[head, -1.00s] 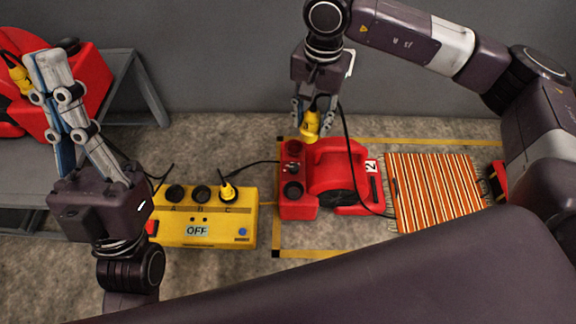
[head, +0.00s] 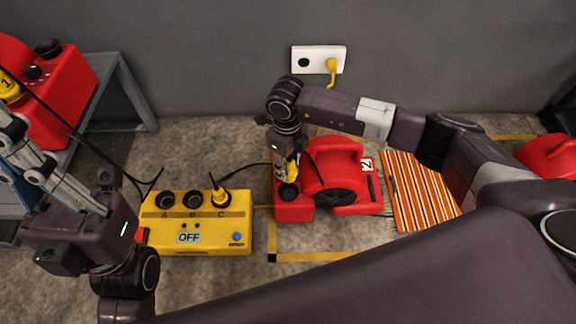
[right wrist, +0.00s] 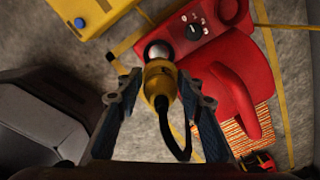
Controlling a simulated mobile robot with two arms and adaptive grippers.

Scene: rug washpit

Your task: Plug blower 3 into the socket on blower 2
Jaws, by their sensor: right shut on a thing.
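Blower 2 (head: 335,172) is a red machine with a "2" label on the floor, right of the yellow power box. My right gripper (head: 288,172) is shut on a yellow plug (right wrist: 160,82) with a black cord and points down over the left panel of blower 2. In the right wrist view, the plug's head lies at the edge of a round socket (right wrist: 158,50). I cannot tell whether it is inserted. A red machine (head: 550,155), partly cut off at the right edge, shows no readable number. My left gripper (head: 35,165) is at the left, its fingertips cut off.
The yellow box (head: 197,222) reads OFF and has a plug in position C. A striped rug (head: 420,190) lies right of blower 2. Blower 1 (head: 62,95) stands on a grey table (head: 110,90). A wall outlet (head: 318,60) holds a yellow plug.

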